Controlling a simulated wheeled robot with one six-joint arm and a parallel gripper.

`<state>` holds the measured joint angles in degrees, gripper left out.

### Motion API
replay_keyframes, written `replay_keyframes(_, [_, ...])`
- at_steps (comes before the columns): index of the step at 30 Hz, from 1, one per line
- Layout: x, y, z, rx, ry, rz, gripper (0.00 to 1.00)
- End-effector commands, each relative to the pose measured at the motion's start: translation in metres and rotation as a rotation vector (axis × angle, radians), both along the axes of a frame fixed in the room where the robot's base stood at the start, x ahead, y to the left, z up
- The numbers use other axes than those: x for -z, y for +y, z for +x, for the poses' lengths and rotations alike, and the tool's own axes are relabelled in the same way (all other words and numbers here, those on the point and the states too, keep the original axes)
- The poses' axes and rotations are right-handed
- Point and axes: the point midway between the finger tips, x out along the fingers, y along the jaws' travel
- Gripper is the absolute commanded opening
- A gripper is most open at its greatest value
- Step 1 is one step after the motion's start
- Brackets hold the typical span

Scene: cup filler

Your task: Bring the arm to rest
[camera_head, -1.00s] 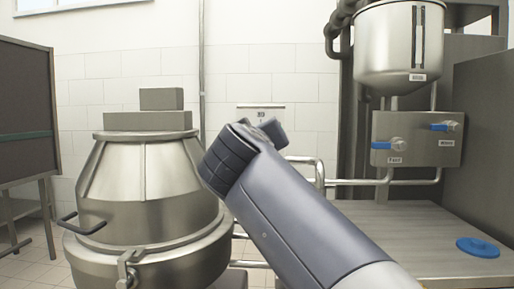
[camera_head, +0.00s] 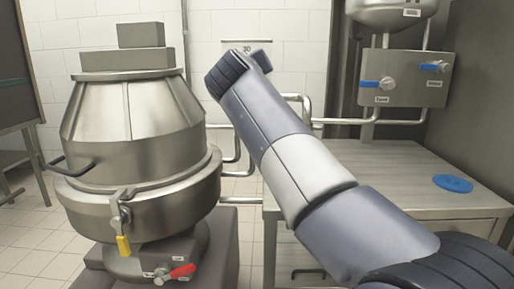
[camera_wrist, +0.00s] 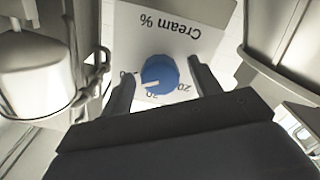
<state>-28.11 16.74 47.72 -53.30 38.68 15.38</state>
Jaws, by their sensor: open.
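My gripper (camera_wrist: 161,66) is open and empty in the wrist view, its two dark fingers spread apart. A blue dial knob (camera_wrist: 159,75) with a pale pointer mark appears between the fingers, with gaps visible on both sides. It sits on a white panel (camera_wrist: 205,17) labelled "Cream %". My arm (camera_head: 295,170) reaches up and left from the lower right in the head view. Its wrist end overlaps the wall panel (camera_head: 262,42) there, and the fingers are hidden in that view.
A large steel vessel (camera_head: 135,120) with yellow (camera_head: 123,245) and red (camera_head: 182,270) handles stands left. A steel table (camera_head: 400,165) with a blue disc (camera_head: 453,183) stands right, below a blue-handled valve box (camera_head: 425,85). Pipes run behind my arm.

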Motion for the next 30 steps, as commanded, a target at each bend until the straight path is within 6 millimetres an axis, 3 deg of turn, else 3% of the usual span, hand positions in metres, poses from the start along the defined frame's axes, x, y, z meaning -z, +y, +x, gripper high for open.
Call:
replay_keyframes(9, [0.0,0.0,-0.001,-0.001,-0.001,0.0,0.59])
replay_keyframes(14, [-0.001,0.001,-0.013,-0.002,-0.003,0.017,0.59])
replay_keyframes(30, [0.0,0.004,-0.108,-0.004,-0.001,0.017,0.59])
